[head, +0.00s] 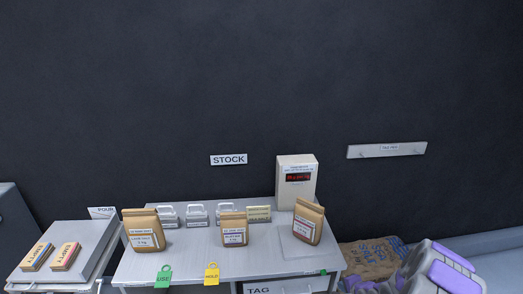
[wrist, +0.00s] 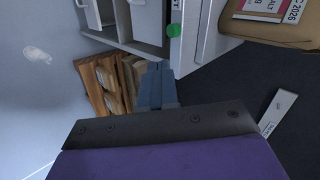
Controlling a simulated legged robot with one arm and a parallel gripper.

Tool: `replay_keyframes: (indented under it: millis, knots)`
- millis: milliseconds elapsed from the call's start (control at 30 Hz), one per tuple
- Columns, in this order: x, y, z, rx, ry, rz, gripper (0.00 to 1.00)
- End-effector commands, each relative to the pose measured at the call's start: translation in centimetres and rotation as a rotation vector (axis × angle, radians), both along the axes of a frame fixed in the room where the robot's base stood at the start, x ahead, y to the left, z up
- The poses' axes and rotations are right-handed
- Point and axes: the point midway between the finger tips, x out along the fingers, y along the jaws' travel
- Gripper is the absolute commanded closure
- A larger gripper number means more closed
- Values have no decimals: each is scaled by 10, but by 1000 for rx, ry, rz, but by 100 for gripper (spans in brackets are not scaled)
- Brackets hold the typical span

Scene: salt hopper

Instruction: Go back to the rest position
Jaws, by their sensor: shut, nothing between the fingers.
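My gripper (wrist: 157,72) shows in the wrist view as two blue-grey fingers close together, with nothing held between them. It points past the table's drawer side, over a wooden pallet (wrist: 97,88) with sacks lower down. In the head view my purple and white arm is folded at the bottom right, beside the table (head: 190,268); the fingertips cannot be made out there. Three brown paper bags stand on the table: left (head: 143,232), middle (head: 234,229) and right (head: 308,222). A brown bag (wrist: 270,30) is also in the wrist view's top right corner.
Several small metal scoops or clips sit behind the bags. Green (head: 164,276) and yellow (head: 212,273) tags hang at the front edge. A side stand (head: 95,243) holds two EMPTY blocks. A brown sack (head: 367,258) lies right.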

Motion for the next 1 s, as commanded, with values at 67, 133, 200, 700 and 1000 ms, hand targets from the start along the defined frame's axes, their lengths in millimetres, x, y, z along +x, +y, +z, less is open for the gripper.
replay_keyframes:
  millis: [67,133,200,700,1000]
  knots:
    - [3,6,21,-65,24,45,100]
    - [0,12,38,-131,61,89,100]
    - [-4,18,56,-194,97,135,100]
    - [-93,75,177,-523,378,491,100]
    - [-186,115,237,-611,536,728,100]
